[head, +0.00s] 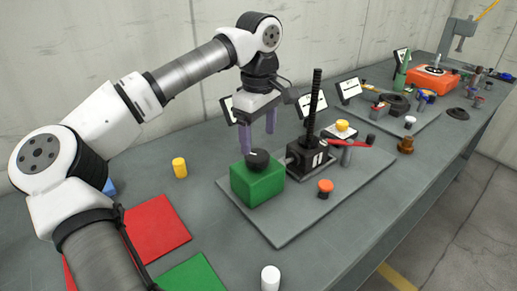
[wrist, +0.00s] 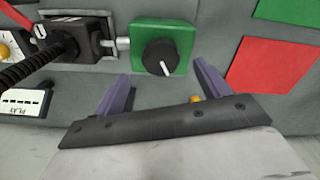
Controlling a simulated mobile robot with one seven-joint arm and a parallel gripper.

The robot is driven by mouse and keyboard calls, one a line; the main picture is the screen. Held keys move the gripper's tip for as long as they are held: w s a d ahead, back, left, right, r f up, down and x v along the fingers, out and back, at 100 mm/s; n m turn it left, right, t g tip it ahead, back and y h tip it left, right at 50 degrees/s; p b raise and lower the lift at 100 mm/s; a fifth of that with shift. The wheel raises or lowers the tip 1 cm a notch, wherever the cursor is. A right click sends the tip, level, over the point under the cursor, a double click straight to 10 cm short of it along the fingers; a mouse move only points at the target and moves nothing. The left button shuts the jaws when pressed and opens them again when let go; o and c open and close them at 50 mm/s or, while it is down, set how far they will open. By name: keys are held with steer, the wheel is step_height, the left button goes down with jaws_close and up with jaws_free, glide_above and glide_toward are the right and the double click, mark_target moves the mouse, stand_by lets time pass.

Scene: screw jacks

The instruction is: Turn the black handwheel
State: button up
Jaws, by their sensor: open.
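A black round handwheel (head: 258,159) with a white pointer mark sits on top of a green box (head: 256,186) on a grey base plate. In the wrist view the handwheel (wrist: 160,57) and green box (wrist: 138,30) lie just beyond the fingertips, centred between them. A metal shaft joins the box to a black screw jack (head: 308,158) with an upright threaded spindle (head: 315,100). My gripper (head: 257,138) is open and empty, its purple fingers above and behind the handwheel. In the wrist view my gripper (wrist: 161,72) has one finger to each side, with no contact visible.
A red lever (head: 347,140) and an orange-red button (head: 325,186) are on the same plate. A yellow cylinder (head: 179,167), a red mat (head: 155,225) and a green mat (head: 190,275) lie left. A white cylinder (head: 270,278) stands in front. More devices fill the bench at the right.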

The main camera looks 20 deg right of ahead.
mark_target(259, 155)
step_height(259, 155, up, 9)
steer(key=shift+f, duration=0.2)
stand_by(0.3)
